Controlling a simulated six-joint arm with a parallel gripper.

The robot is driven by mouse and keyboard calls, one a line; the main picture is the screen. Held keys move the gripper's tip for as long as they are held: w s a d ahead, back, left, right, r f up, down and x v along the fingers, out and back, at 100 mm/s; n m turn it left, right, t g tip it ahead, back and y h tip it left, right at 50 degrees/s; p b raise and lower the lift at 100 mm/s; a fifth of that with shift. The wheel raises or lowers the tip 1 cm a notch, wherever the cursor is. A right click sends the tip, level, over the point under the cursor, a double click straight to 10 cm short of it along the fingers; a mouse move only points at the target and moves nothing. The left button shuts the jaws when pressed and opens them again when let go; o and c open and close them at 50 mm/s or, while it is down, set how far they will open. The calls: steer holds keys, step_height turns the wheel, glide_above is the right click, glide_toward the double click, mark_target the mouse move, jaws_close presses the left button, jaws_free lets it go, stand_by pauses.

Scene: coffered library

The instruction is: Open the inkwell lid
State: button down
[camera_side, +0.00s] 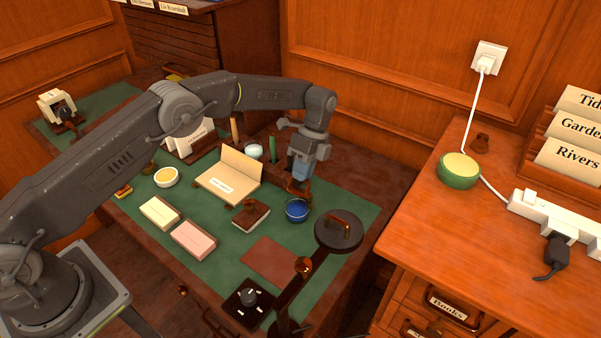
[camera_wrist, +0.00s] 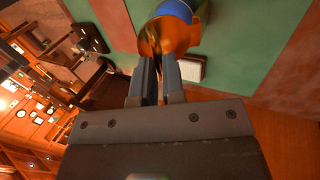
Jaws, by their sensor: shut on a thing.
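The inkwell (camera_side: 297,211) is a small round blue pot near the right edge of the green desk mat. In the side view, my gripper (camera_side: 301,180) points down just behind the pot, with a brown piece at its tips. In the wrist view, the two fingers of my gripper (camera_wrist: 157,82) are close together on a shiny copper-coloured piece, which looks like the inkwell lid (camera_wrist: 165,38). Part of the blue inkwell (camera_wrist: 178,10) shows just beyond it. The lid's hinge and exact tilt are hidden.
A dark lamp (camera_side: 338,231) stands close at the front right. A green stick (camera_side: 272,149) stands behind. The dark-red pad (camera_side: 267,258) is bare.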

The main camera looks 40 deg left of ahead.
steer(key=shift+w+g, duration=0.1)
steer(key=shift+g, duration=0.2)
steer(key=c, duration=1.2)
jaws_free()
steer(key=shift+v, duration=1)
step_height(320, 180, up, 8)
steer(key=shift+w, duration=0.2)
